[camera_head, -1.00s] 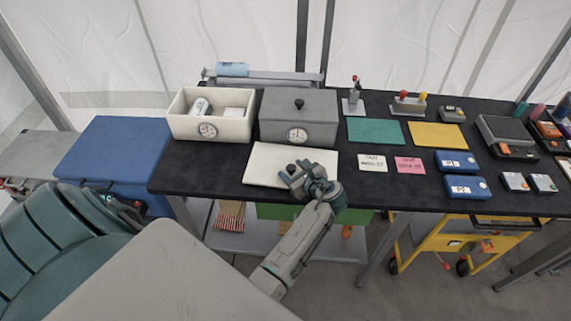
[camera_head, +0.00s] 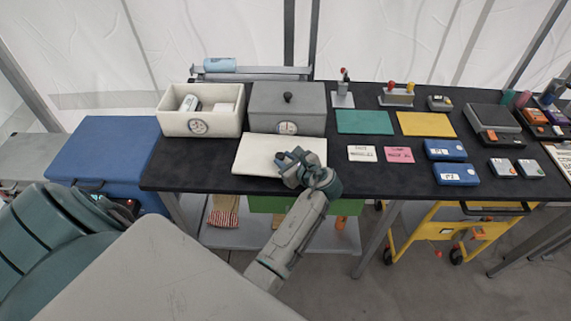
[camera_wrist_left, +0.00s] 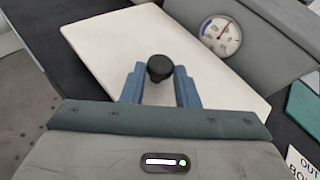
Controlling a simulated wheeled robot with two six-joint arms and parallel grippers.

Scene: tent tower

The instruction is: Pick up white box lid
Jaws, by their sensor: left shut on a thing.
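The white box lid (camera_head: 262,153) lies on the black table in front of the two boxes, and it also shows in the left wrist view (camera_wrist_left: 125,48). Its round black knob (camera_wrist_left: 160,68) sits between the two blue fingers of my left gripper (camera_wrist_left: 160,84). In the head view my left gripper (camera_head: 290,165) is over the right part of the lid, shut on the knob and hiding it. I cannot see any gap under the lid. The open white box (camera_head: 199,124) stands behind the lid, with a few items inside. My right gripper is not in view.
A grey lidded box (camera_head: 286,109) with a dial stands right beside the white box. Green (camera_head: 364,121) and yellow (camera_head: 425,124) mats, small cards and blue cases (camera_head: 455,172) lie to the right. A blue chest (camera_head: 100,150) stands left of the table.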

